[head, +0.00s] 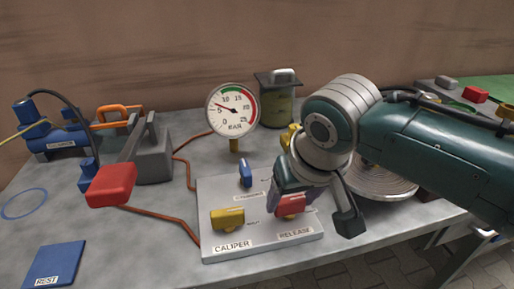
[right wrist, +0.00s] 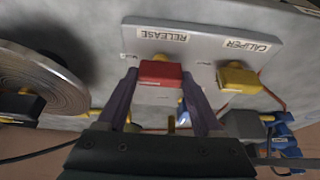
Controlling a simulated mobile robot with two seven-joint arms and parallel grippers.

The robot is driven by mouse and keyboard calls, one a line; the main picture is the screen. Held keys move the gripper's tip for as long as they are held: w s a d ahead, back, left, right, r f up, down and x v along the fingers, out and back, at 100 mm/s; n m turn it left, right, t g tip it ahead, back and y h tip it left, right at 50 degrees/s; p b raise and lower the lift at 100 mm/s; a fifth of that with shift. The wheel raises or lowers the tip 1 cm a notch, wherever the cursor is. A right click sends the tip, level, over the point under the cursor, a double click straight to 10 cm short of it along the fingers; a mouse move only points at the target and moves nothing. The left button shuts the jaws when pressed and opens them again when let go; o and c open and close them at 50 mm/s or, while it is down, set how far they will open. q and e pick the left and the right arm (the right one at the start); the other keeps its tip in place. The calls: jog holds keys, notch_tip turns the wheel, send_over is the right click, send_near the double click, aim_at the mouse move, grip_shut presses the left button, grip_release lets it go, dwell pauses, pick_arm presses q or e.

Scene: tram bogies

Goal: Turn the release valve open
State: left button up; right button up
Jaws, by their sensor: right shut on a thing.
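The release valve has a red handle (head: 291,205) on the light grey valve plate (head: 262,244), just above the "RELEASE" label. In the right wrist view the red handle (right wrist: 161,73) sits between my fingers. My right gripper (head: 295,190) comes down from the right and is shut on this handle; its fingers show on both sides of it in the right wrist view (right wrist: 162,88). The valve stem under the handle is mostly hidden. A pressure gauge (head: 231,108) behind the plate has its needle pointing to the upper left, near 5. My left gripper is not in view.
A yellow caliper valve (head: 227,218) and a blue valve (head: 245,173) share the plate, close to my right gripper. A red block-ended lever (head: 112,185) stands to the left, a round metal disc (head: 380,182) to the right. A blue "REST" pad (head: 55,262) lies front left.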

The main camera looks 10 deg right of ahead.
jog(key=c, duration=0.3)
